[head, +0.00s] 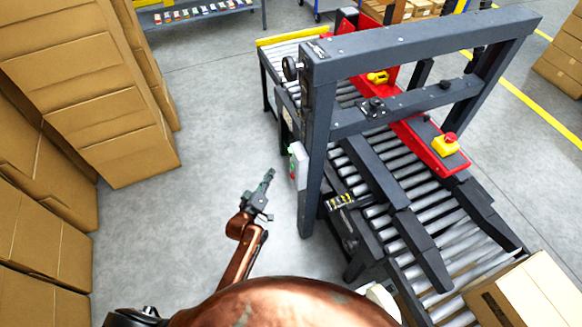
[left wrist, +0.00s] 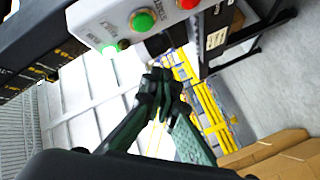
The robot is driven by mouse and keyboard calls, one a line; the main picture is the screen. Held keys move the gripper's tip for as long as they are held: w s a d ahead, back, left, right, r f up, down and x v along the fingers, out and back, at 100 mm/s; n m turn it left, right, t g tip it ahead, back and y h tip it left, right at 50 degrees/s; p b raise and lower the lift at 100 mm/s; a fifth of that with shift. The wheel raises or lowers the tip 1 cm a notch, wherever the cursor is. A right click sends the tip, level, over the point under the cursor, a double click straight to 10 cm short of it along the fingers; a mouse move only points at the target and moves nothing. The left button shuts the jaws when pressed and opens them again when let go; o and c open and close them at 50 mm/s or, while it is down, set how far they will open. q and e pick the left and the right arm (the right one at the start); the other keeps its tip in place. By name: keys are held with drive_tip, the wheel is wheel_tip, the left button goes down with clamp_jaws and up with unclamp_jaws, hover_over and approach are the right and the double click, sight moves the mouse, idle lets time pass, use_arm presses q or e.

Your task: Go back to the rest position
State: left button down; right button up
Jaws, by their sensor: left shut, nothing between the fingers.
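My left gripper (head: 268,176) is held over the bare floor, to the left of the machine's dark frame, in the head view. Its fingers are shut with nothing between them. In the left wrist view the closed fingertips of the left gripper (left wrist: 162,80) show just below a grey control box (left wrist: 115,20) with a green and a red button. The control box also shows in the head view (head: 298,166), on the frame post to the right of the gripper, with a gap between them. My right gripper is not in view.
A cardboard box (head: 530,295) sits at the conveyor's lower right. Stacked cartons (head: 90,90) stand on the left. Grey floor (head: 200,150) between them is clear.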

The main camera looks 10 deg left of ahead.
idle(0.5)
use_arm(q)
drive_tip(key=s+a+f+m+g+y, duration=0.1)
drive_tip(key=s+a+f+g, duration=0.15)
drive_tip(key=s+f, duration=0.7)
drive_tip(key=s+a+f+m+g, duration=0.1)
drive_tip(key=s+f+m+g, duration=0.3)
drive_tip(key=f, duration=1)
drive_tip(key=s+a+f+n+g+y, duration=0.1)
drive_tip(key=s+a+f, duration=0.1)
drive_tip(key=s+f, duration=0.8)
drive_tip(key=s+a+f+m+g, duration=0.1)
drive_tip(key=s+f, duration=0.5)
drive_tip(key=s, duration=0.8)
drive_tip(key=s+a+f+m+g, duration=0.2)
drive_tip(key=s+f+g, duration=0.3)
drive_tip(key=s, duration=0.8)
drive_tip(key=s+a+f+m+g+y, duration=0.1)
drive_tip(key=s+f, duration=0.6)
drive_tip(key=s, duration=0.7)
drive_tip(key=a+m+g, duration=0.1)
drive_tip(key=a+g, duration=0.1)
drive_tip(key=shift+s+a, duration=0.35)
drive_tip(key=shift+f, duration=0.1)
